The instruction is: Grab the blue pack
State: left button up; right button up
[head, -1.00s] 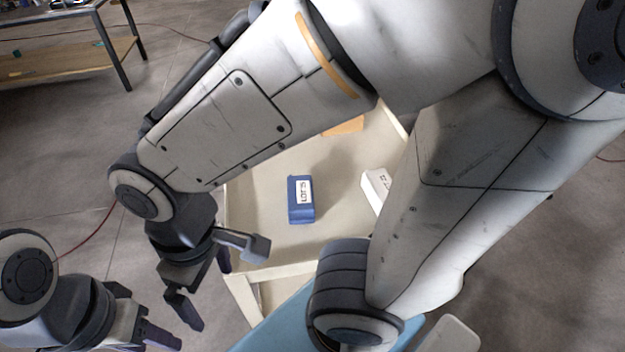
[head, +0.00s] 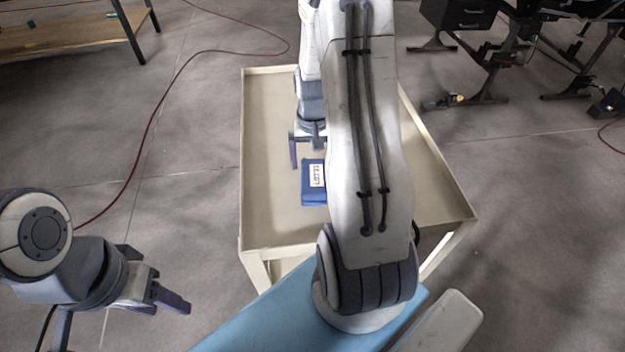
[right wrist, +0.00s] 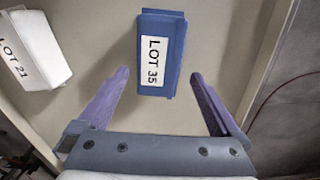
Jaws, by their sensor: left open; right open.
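The blue pack (head: 312,183) lies on the beige cart top, its white label facing up. In the right wrist view the blue pack (right wrist: 160,25) reads LOT 35 and sits ahead of and roughly centred between the fingertips. My right gripper (head: 308,150) is open at the pack's far edge in the head view, partly hidden by my own arm. Its two purple fingers (right wrist: 159,76) are spread wide and hold nothing; I cannot tell its height above the pack. My left gripper (head: 170,298) is open and empty at lower left, away from the cart.
The beige cart (head: 257,160) has a raised rim. A white pack (right wrist: 30,50) marked LOT 21 lies left of the blue one in the right wrist view; my arm hides it in the head view. A shelf table (head: 75,35) stands far left, and dark furniture (head: 470,20) far right.

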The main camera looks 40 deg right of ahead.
aim_at(313, 174)
jog(key=shift+s+f+p, duration=0.15)
jog(key=shift+f+p, duration=0.4)
jog(key=shift+f, duration=3.4)
grip_shut()
jog(key=shift+r, duration=0.15)
